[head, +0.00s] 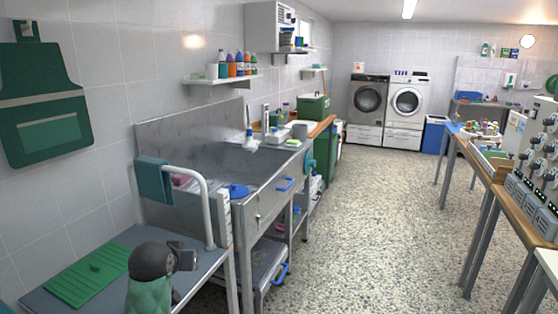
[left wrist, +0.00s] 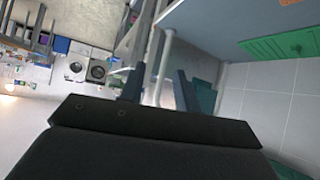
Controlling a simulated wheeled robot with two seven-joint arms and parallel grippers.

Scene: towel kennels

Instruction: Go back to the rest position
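My left gripper (left wrist: 158,78) shows in the left wrist view as two dark fingers beyond a wide black body. The fingers stand apart with nothing between them. In the head view no fingers can be made out; a dark rounded part over a green one, which looks like my left arm, shows at the bottom left in front of the grey table. A teal towel (head: 153,181) hangs over the white rail of that table, and also shows right of the fingers in the left wrist view (left wrist: 204,98). My right gripper is in neither view.
The grey table (head: 60,298) carries a green ribbed mat (head: 90,275). A steel sink unit (head: 262,205) stands beyond it along the left wall. Long benches (head: 478,165) line the right side. The speckled floor between is clear up to two washing machines (head: 405,105).

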